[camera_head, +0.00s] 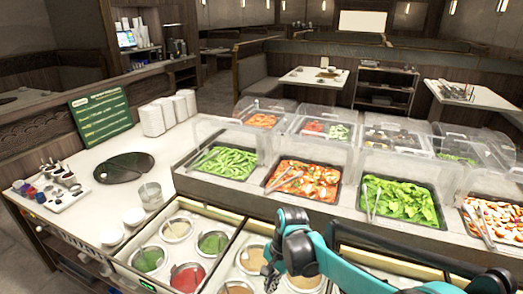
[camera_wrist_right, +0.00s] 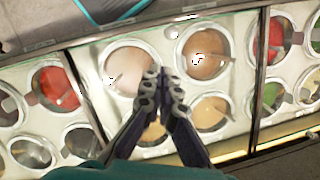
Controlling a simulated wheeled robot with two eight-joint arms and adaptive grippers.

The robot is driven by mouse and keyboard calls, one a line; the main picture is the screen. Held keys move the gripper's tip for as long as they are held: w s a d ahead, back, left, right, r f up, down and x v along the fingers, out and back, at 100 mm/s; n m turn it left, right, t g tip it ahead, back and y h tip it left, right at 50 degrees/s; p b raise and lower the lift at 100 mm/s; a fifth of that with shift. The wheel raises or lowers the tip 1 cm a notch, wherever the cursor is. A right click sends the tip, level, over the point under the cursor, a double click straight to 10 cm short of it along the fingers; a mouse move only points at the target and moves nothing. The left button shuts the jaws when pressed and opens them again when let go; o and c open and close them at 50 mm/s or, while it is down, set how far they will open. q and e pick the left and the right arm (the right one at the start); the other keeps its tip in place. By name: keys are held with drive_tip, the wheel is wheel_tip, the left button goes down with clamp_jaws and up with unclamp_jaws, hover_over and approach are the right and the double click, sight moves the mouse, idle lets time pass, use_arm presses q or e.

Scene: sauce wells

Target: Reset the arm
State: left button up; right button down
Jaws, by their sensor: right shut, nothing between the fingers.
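My right arm comes in from the lower right of the head view. Its right gripper (camera_head: 270,272) points down over the sauce wells and partly hides them. In the right wrist view the right gripper (camera_wrist_right: 164,76) is shut and empty, its fingertips together over the wells. Around it are a pale sauce well (camera_wrist_right: 122,70), an orange-brown sauce well (camera_wrist_right: 205,55) and a tan sauce well (camera_wrist_right: 207,115). The head view also shows a red sauce well (camera_head: 187,276) and a green sauce well (camera_head: 212,243). My left gripper is not in view.
Food trays under clear covers, including green beans (camera_head: 226,163) and leafy greens (camera_head: 400,200), stand behind the wells. White bowls (camera_head: 133,217), a metal cup (camera_head: 150,195), a dark round plate (camera_head: 124,167) and stacked white containers (camera_head: 152,120) stand on the left counter.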

drive_tip(key=s+d+r+n+t+h+b, duration=0.1)
drive_tip(key=s+d+n+t+b, duration=0.5)
drive_tip(key=s+d, duration=0.7)
drive_tip(key=shift+s+d+n+t+h, duration=0.2)
drive_tip(key=shift+d+n+t+h, duration=0.4)
drive_tip(key=shift+d+n+t, duration=0.8)
drive_tip(key=shift+a, duration=0.3)
